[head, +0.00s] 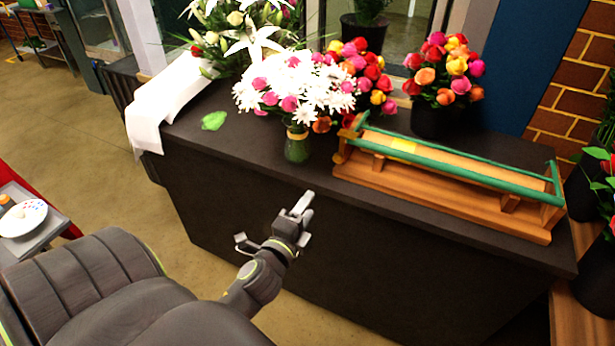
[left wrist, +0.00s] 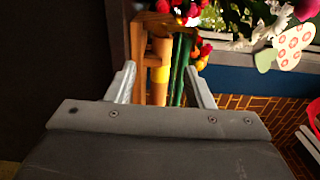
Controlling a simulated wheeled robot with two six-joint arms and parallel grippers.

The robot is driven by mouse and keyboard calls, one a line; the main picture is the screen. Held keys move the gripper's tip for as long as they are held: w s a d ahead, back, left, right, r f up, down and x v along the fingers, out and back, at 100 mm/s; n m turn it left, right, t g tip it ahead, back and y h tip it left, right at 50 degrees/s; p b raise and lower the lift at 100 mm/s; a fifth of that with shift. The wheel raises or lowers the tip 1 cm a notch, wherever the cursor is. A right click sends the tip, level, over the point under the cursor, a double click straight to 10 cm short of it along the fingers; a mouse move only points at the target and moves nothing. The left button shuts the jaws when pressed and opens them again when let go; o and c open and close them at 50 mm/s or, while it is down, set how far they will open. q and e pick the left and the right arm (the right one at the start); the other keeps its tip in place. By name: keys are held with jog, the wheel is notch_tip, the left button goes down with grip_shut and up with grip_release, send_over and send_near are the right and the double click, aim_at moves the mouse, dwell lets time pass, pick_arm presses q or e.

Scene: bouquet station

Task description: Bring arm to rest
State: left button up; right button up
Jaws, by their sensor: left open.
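My left gripper (head: 301,205) is in front of the dark counter (head: 260,203), a little below its top edge, and holds nothing. In the left wrist view its two fingers (left wrist: 160,83) stand apart with a gap between them. Through the gap, farther off, the wooden rack (left wrist: 159,50) with green rails shows. My right gripper is not in view.
On the counter stand a green vase (head: 298,147) with white and pink flowers, the wooden rack (head: 440,195) with green rails, and a dark pot (head: 432,119) of roses. A white cloth (head: 160,105) hangs over the left end. Floor (head: 75,130) is clear at left.

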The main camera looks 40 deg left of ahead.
pick_arm(q)
jog(key=s+f+n+g, duration=0.2)
jog(key=s+f+g, duration=0.1)
jog(key=f, duration=0.8)
jog(key=s+a+f+n+g+h, duration=0.1)
jog(key=s+f+n+g, duration=0.2)
jog(key=f, duration=0.8)
jog(key=s+f+n+g, duration=0.2)
jog(key=s+f, duration=0.1)
jog(key=f, duration=0.7)
jog(key=s+d+f+n+g+h, duration=0.1)
jog(key=s+f+n+g, duration=0.3)
jog(key=s+f, duration=0.5)
jog(key=s+d+f+n+g+h, duration=0.1)
jog(key=s+d+f+n+g, duration=0.2)
jog(key=s+f, duration=0.6)
jog(key=s+n+g, duration=0.1)
jog(key=s+n, duration=0.1)
jog(key=s, duration=0.7)
jog(key=shift+f, duration=0.35)
